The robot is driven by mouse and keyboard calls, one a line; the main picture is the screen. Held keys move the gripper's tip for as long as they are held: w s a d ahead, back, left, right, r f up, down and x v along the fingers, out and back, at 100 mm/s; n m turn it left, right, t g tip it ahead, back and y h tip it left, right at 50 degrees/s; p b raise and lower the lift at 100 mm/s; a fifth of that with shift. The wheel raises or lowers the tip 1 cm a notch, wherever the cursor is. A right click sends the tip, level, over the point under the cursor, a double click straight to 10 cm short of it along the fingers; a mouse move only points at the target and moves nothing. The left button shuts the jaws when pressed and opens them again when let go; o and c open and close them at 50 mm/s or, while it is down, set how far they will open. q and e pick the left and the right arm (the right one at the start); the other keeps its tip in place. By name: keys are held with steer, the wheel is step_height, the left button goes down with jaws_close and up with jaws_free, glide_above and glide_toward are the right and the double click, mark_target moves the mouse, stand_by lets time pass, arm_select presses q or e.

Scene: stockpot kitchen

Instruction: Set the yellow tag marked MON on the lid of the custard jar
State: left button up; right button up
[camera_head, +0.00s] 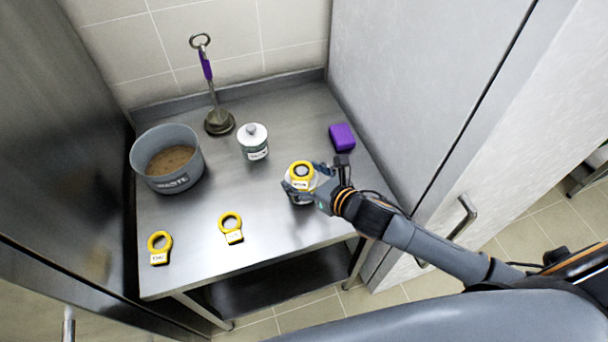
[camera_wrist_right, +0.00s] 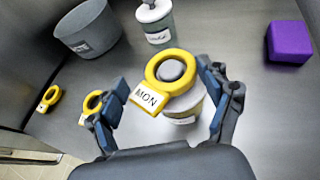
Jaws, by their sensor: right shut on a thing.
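The yellow tag marked MON (camera_wrist_right: 147,97) has a ring and a white label and is held between the fingers of my right gripper (camera_head: 304,180). The tag also shows in the head view (camera_head: 300,184). A jar (camera_wrist_right: 182,111) stands directly below it, and a round grey knob shows through the ring. I cannot tell whether the tag rests on the lid or hangs just above it. This jar's label is mostly hidden. A second lidded jar (camera_head: 254,142) stands farther back on the left; its label is too small to read. My left gripper is not in view.
Two more yellow tags (camera_head: 231,228) (camera_head: 159,248) lie on the steel table near its front. A grey pot marked WASTE (camera_head: 167,184) stands at the left. A purple-handled tool (camera_head: 206,68) stands at the back. A purple block (camera_head: 342,137) lies at the right.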

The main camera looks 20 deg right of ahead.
steer(key=shift+r+p, duration=0.1)
steer(key=shift+p, duration=0.2)
stand_by(0.6)
steer(key=shift+f+b, duration=0.45)
steer(key=shift+f, duration=0.3)
steer(key=o, duration=0.8)
steer(key=shift+s+r, duration=0.1)
steer(key=shift+s+d+r+p, duration=0.25)
steer(key=shift+s+p, duration=0.2)
steer(key=shift+s, duration=0.05)
steer(key=shift+p+v, duration=0.85)
steer(key=shift+v, duration=1.2)
steer(key=p, duration=0.2)
glide_toward(308, 182)
steer(key=shift+w, duration=0.1)
